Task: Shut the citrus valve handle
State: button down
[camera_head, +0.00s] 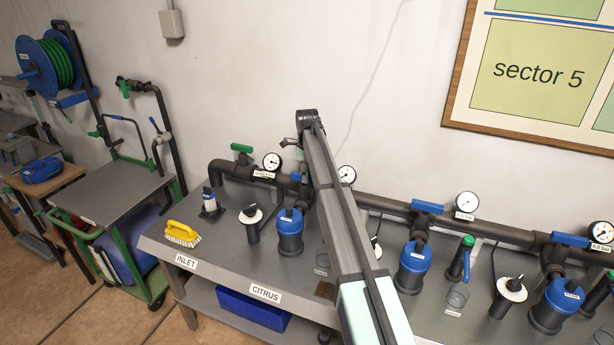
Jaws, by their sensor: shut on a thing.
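The CITRUS label (265,293) is on the front edge of the bench. Above it, a small blue part of the citrus valve handle (297,177) shows at the pipe, left of my arm. My arm crosses the bench from the bottom of the picture and hides most of this valve. My gripper (299,165) is small in view, pointing down at the handle and shut on it. Its fingertips are largely hidden, and the handle's exact angle cannot be told.
A green-handled valve (242,148) and gauge (271,161) stand left on the pipe. Blue-capped filters (290,235) and several gauges line the bench. Other blue handles (427,207) are to the right. A yellow brush (183,234) lies at the bench's left end.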

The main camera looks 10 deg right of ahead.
jog(key=c, duration=1)
grip_release()
notch_tip(320, 180, up, 12)
notch_tip(320, 180, up, 3)
jog(key=shift+p, duration=0.95)
